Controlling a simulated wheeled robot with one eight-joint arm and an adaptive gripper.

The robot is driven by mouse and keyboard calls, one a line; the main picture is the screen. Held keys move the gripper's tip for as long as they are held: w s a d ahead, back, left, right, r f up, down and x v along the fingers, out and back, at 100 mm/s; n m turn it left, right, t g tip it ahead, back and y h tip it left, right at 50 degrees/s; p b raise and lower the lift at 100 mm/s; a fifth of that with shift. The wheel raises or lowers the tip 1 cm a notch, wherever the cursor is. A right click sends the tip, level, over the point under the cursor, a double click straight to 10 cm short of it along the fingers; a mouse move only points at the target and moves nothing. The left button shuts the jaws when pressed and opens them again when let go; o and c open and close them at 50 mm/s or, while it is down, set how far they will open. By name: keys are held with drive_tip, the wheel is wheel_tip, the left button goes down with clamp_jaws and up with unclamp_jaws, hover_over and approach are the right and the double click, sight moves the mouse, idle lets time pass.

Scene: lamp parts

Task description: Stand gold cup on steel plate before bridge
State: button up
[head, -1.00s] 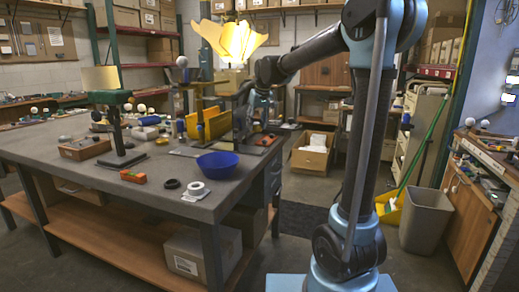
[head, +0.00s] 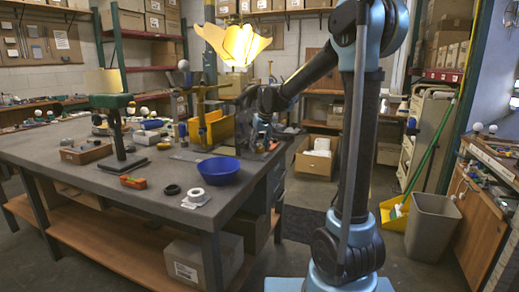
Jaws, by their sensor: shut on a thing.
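My gripper (head: 252,132) is over the far right part of the grey worktable (head: 95,170), low near its surface. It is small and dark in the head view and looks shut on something. The held thing is mostly hidden by the gripper, and I cannot make out its shape or colour. A flat grey plate (head: 188,156), perhaps the steel plate, lies on the table left of my gripper. A brass-coloured upright frame with a crossbar (head: 201,88) stands behind it; I cannot tell whether this is the bridge. I cannot pick out the gold cup with certainty.
A blue bowl (head: 218,171) stands nearer the front, left of my gripper. A yellow bin (head: 212,128) is behind it. A lit petal lampshade (head: 237,44) is above and behind my wrist. A white roll (head: 196,194) and black ring (head: 172,190) lie near the front edge.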

drive_tip(key=shift+f, duration=0.65)
drive_tip(key=o, duration=1.1)
drive_tip(key=v, duration=1.2)
drive_tip(key=s+d+f+m, duration=0.1)
drive_tip(key=s+d+f, duration=0.3)
drive_tip(key=s+d, duration=0.65)
drive_tip(key=s+d+f+m, duration=0.1)
drive_tip(key=s+d+f, duration=0.2)
drive_tip(key=s+f, duration=0.3)
drive_tip(key=s+d+f+m+g+h, duration=0.1)
drive_tip(key=s+d+f, duration=0.3)
drive_tip(key=s, duration=0.7)
drive_tip(key=s+d+f+m, duration=0.1)
drive_tip(key=s+d+f, duration=0.3)
drive_tip(key=s+f, duration=0.4)
drive_tip(key=shift+s+d+f+m+g+h, duration=0.1)
drive_tip(key=shift+s+f+m+g+h, duration=0.25)
drive_tip(key=shift+f, duration=0.25)
